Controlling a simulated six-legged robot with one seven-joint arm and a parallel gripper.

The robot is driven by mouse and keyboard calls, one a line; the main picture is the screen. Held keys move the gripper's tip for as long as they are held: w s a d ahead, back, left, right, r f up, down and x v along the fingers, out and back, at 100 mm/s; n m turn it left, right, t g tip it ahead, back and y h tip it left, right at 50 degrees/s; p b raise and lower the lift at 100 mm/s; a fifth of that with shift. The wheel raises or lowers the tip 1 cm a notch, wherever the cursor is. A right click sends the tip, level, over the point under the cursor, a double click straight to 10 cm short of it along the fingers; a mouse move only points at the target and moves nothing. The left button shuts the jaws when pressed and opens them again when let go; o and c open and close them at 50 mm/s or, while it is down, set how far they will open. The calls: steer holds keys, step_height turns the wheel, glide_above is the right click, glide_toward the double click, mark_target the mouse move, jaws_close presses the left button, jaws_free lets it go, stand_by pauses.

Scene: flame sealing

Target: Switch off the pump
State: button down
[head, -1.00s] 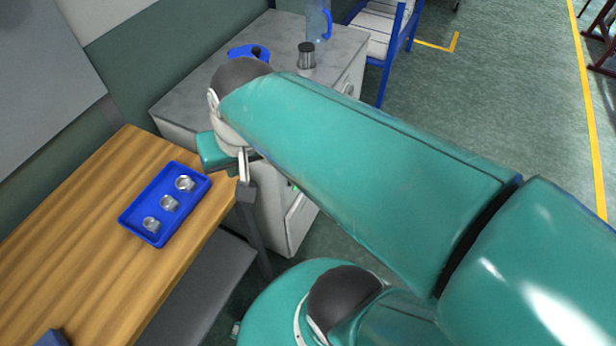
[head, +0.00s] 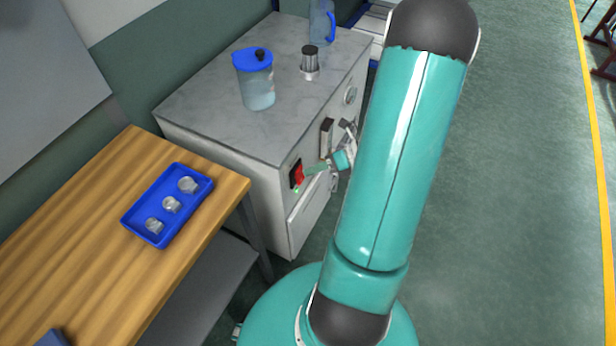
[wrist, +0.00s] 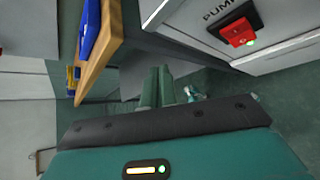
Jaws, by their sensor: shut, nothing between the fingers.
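The pump switch is a red rocker (head: 299,174) in a black frame on the front of the grey-white cabinet (head: 262,200). It shows larger in the wrist view (wrist: 238,32), beside the lettering "PUMP", with a small green light glowing at its edge. My gripper (head: 310,170) is in front of the cabinet, its tips close to the switch in the head view. In the wrist view my gripper (wrist: 164,76) has its two green fingers together and empty, below and left of the switch. I cannot tell whether the tips touch anything.
A blue-lidded jug (head: 257,88) and a glass with a dark top (head: 310,62) stand on the cabinet. A wooden table (head: 95,215) with a blue tray (head: 150,236) of small glass pieces is on the left. Open floor (head: 510,200) lies to the right.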

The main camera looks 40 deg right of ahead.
mark_target(302, 179)
steer(key=s+d+f+m+t+h, duration=0.2)
steer(key=s+d+f+m+t, duration=0.1)
steer(key=m, duration=0.4)
steer(key=s+d+f+m+t+h, duration=0.2)
steer(key=s+d+f+m+t, duration=0.1)
steer(key=d+f+m, duration=0.2)
step_height(302, 179, down, 4)
steer(key=shift+s+d+r+m, duration=0.2)
steer(key=shift+s+d+m, duration=0.15)
steer(key=shift+m, duration=0.85)
steer(key=x, duration=1.4)
steer(key=shift+d, duration=0.1)
steer(key=shift+w, duration=0.1)
